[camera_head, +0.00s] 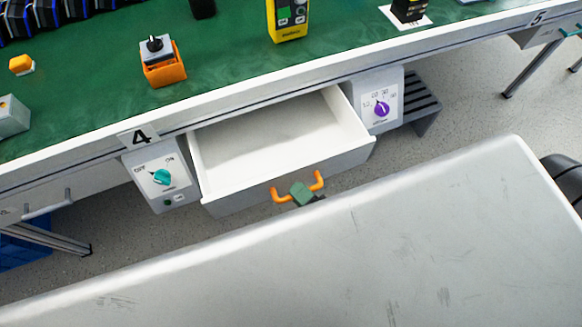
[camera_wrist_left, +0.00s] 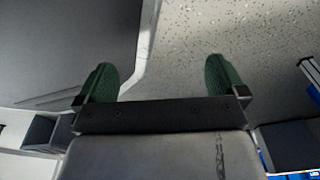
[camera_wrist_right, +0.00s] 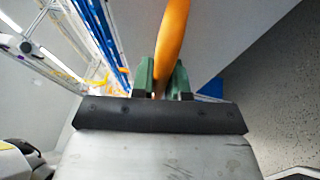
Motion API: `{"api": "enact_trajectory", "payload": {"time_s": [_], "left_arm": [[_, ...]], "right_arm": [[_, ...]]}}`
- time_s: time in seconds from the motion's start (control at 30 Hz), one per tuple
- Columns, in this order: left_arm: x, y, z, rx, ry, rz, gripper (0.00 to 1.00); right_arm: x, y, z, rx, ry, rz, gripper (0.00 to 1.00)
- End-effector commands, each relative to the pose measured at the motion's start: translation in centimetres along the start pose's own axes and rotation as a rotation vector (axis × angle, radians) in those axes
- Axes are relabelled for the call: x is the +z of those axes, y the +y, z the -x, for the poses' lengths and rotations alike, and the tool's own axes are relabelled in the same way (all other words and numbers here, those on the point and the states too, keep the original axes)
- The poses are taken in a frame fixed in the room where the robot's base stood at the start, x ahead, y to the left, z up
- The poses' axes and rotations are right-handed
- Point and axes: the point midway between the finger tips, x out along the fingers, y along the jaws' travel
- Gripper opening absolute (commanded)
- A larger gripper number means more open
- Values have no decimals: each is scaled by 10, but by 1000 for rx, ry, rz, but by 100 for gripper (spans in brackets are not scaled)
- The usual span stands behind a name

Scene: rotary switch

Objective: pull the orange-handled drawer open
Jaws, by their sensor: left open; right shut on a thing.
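The drawer (camera_head: 270,150) is pulled out from under the green bench and looks empty inside. Its orange handle (camera_head: 318,180) sits on the front face. My right gripper (camera_head: 302,192) is at the middle of this handle, partly hidden by the grey surface in front. In the right wrist view the green fingers (camera_wrist_right: 163,78) are shut on the orange handle (camera_wrist_right: 172,35). My left gripper (camera_wrist_left: 160,80) shows in the left wrist view, open and empty, with the speckled floor behind it. It does not show in the head view.
A teal rotary switch (camera_head: 161,177) is on a box left of the drawer, and a purple one (camera_head: 381,109) on a box to its right. The green bench top (camera_head: 220,60) bears several devices. A large grey surface (camera_head: 330,260) fills the foreground.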

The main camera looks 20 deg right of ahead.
Motion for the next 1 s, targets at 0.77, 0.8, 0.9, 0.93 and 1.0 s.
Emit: {"api": "enact_trajectory", "payload": {"time_s": [0.77,0.8,0.9,0.93,1.0], "left_arm": [[53,0,-6,1,-28,-8,100],[53,0,-6,1,-28,-8,100],[53,0,-6,1,-28,-8,100],[53,0,-6,1,-28,-8,100],[53,0,-6,1,-28,-8,100]], "right_arm": [[-33,16,79,3,0,1,0],[-33,16,79,3,0,1,0],[-33,16,79,3,0,1,0],[-33,16,79,3,0,2,18],[-33,16,79,3,0,2,25]]}}
